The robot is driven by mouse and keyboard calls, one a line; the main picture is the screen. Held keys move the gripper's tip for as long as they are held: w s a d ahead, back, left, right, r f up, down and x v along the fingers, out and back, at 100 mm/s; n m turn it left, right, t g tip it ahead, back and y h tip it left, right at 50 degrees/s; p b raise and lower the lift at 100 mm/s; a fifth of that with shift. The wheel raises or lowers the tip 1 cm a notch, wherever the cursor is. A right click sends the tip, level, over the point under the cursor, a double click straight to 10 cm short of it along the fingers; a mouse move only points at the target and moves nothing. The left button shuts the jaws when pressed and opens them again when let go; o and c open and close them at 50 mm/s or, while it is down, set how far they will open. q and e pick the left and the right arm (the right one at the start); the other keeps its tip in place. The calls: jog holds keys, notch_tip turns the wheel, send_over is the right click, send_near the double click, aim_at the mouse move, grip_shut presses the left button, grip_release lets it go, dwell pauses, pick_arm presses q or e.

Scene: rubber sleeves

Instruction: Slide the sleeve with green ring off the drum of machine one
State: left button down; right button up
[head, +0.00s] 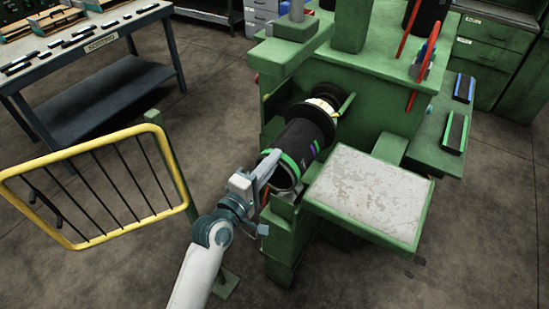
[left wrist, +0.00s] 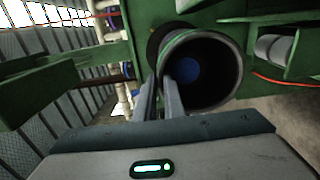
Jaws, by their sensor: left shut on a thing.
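The black sleeve with green ring (head: 302,138) lies along the drum axis on the front of the green machine (head: 375,85), its open end toward me. The ring is near that end. My left gripper (head: 269,166) is shut on the left side of the sleeve's end wall. In the left wrist view, the fingers (left wrist: 161,92) are at the left edge of the sleeve's mouth (left wrist: 232,70). A blue round face (left wrist: 190,67) shows deep inside the sleeve. Most of the drum is hidden by the sleeve. My right gripper is out of view.
A worn-topped green shelf (head: 368,193) juts out just right of the sleeve's end. A yellow barred gate (head: 88,244) stands open at the left. A dark workbench (head: 90,55) is at the back left. Floor in front of the machine is clear.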

pick_arm(q)
jog(key=shift+s+a+f, duration=0.15)
jog(key=shift+s+f, duration=0.2)
jog(key=shift+f, duration=0.05)
jog(key=shift+s+a, duration=0.2)
jog(key=shift+s, duration=0.05)
jog(key=c, duration=1.8)
grip_release()
jog(key=shift+c, duration=0.2)
jog(key=shift+o, duration=0.4)
jog(key=shift+s+a+r, duration=0.1)
jog(key=shift+r, duration=0.1)
jog(key=shift+r, duration=0.1)
